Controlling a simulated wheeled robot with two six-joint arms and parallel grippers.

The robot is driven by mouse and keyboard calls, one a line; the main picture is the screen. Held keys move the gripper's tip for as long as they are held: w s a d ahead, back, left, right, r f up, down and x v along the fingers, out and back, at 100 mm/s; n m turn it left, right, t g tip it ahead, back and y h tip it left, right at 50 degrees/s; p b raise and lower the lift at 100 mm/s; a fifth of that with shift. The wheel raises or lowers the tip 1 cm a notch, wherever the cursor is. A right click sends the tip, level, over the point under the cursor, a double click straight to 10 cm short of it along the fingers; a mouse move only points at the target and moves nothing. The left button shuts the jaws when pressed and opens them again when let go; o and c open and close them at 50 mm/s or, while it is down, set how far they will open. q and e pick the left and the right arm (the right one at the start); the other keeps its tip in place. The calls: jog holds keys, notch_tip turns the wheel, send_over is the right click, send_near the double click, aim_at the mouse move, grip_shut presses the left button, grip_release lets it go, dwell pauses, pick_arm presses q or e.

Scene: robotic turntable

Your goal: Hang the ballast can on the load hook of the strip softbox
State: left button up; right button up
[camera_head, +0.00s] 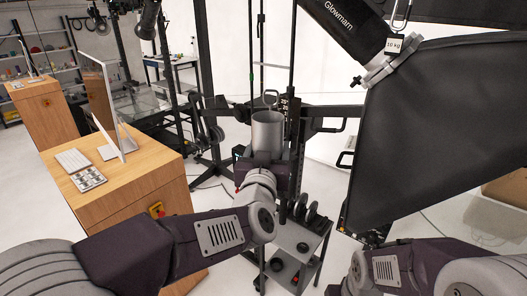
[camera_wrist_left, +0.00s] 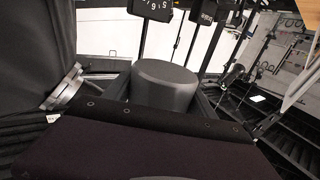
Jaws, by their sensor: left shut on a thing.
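The ballast can (camera_head: 268,132) is a grey metal cylinder with a wire bail standing above its top. My left gripper (camera_head: 264,152) is shut on the can and holds it upright near the middle of the head view. In the left wrist view the can (camera_wrist_left: 165,85) sits between the fingers.
A large black panel (camera_head: 440,130) fills the right side. A black stand (camera_head: 290,140) with crossbars rises close behind the can. A wooden desk (camera_head: 115,185) with a monitor (camera_head: 108,100) is at left. A small cart (camera_head: 295,255) stands below.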

pick_arm(q)
jog(key=shift+w+d+p, duration=0.2)
jog(key=shift+w+d, duration=0.45)
jog(key=shift+w, duration=0.2)
jog(key=shift+w+d+p, duration=0.15)
jog(key=shift+w+d, duration=0.45)
jog(key=shift+w, duration=0.25)
jog(key=shift+w+d+f, duration=0.45)
jog(key=shift+w+f, duration=0.1)
jog(key=shift+w, duration=0.05)
jog(key=o, duration=1.5)
jog(key=shift+f, duration=0.15)
